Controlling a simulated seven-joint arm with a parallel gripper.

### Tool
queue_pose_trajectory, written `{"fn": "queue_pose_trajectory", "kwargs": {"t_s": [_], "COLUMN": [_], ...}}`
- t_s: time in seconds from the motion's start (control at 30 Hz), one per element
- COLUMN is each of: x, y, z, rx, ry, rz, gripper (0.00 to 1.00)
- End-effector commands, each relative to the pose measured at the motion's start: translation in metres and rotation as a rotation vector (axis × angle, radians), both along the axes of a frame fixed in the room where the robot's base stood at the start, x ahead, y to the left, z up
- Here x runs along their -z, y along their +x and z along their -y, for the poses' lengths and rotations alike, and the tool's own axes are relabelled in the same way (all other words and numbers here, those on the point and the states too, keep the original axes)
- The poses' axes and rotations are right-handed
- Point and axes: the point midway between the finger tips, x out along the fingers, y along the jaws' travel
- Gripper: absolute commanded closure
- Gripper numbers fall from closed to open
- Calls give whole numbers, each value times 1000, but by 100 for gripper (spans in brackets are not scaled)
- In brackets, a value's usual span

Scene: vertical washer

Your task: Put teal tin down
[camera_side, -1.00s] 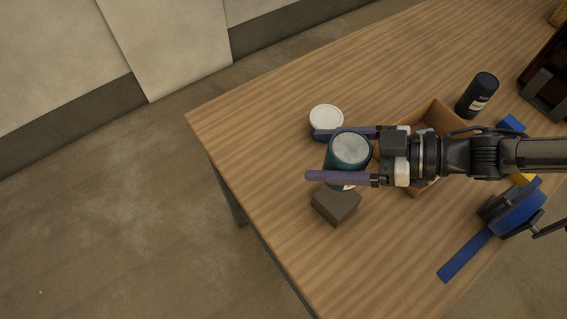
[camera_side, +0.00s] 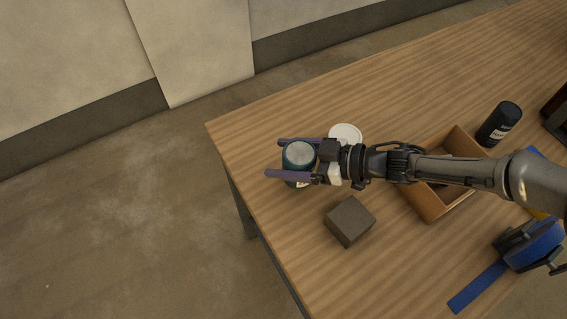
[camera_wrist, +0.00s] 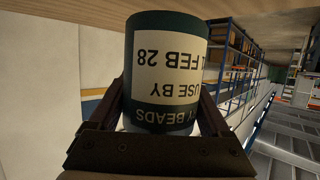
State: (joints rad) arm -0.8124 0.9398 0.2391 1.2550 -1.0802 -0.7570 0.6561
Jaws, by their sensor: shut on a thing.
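The teal tin (camera_side: 299,155) stands upright between the two purple fingers of my gripper (camera_side: 273,157), near the left end of the wooden table. My gripper is shut on the tin's sides. In the wrist view the tin (camera_wrist: 165,75) fills the middle, with its pale label upside down, and a dark finger of my gripper (camera_wrist: 162,95) on each side. Its base is close to the wood at the top of that view. I cannot tell whether it touches the table.
A white-lidded tin (camera_side: 346,133) stands right of the gripper, partly hidden. A dark block (camera_side: 350,221) lies in front. A wooden box (camera_side: 430,206) lies under my arm. A black canister (camera_side: 499,123) and blue tool (camera_side: 530,243) are farther right. The table's left edge is near.

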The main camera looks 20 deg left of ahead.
Motion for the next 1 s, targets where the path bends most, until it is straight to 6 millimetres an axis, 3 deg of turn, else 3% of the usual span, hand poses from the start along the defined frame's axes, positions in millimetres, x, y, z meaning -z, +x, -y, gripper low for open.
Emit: {"fn": "queue_pose_trajectory", "kwargs": {"t_s": [0.13, 0.37, 0.73, 0.77, 0.87, 1.0], "x": [6, 35, 39, 41, 41, 40], "y": [3, 3, 3, 3, 3, 3], "z": [-5, -5, -5, -4, -4, -4], "rx": [0, 0, 0, 0, 0, 0], "ry": [2, 0, 1, -2, -2, -2], "rz": [1, 1, 1, 0, 0, 0], "gripper": [100, 100, 100, 17, 0, 0]}}
